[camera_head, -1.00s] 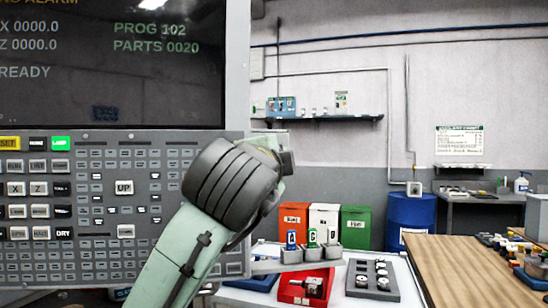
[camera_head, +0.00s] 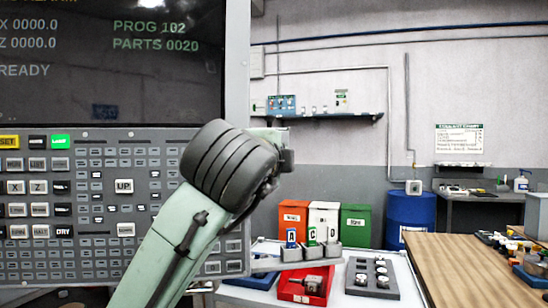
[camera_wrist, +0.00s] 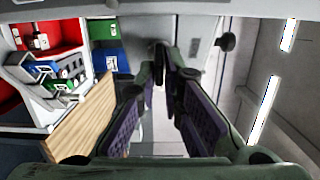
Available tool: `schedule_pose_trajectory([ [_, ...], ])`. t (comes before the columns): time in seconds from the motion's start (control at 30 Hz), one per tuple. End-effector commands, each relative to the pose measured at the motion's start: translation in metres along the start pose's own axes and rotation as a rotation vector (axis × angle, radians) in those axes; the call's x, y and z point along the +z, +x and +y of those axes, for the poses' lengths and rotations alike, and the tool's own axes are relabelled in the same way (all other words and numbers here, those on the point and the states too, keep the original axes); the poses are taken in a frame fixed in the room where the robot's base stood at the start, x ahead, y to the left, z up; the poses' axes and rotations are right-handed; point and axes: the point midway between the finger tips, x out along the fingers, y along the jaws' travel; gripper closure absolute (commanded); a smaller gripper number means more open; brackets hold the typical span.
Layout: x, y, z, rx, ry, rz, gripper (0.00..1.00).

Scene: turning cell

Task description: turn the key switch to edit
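The machine's control panel (camera_head: 90,200) with rows of keys fills the left of the head view, below a dark screen (camera_head: 110,60). I cannot make out the key switch in either view. My arm crosses the panel's right part and covers some of it. My gripper (camera_wrist: 163,82) shows only in the wrist view; in the head view I cannot see its fingers. Its two purple-padded fingers stand apart with nothing visible between them.
Red, white and green bins (camera_head: 355,225) and a blue drum (camera_head: 410,218) stand behind. A white table (camera_head: 335,292) holds trays and small bins. A wooden bench (camera_head: 470,265) is at right. The wrist view shows a dark knob (camera_wrist: 225,42) on a pale surface.

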Motion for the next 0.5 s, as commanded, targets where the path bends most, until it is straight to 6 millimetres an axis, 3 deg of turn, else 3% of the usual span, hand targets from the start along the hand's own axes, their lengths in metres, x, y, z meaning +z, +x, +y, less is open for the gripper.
schedule_pose_trajectory([
  [0.23, 0.0002, 0.0002, 0.0002, 0.001, -0.001, 0.0, 0.73],
  [0.5, -0.0001, -0.0003, 0.0004, 0.001, -0.001, 0.0, 0.73],
])
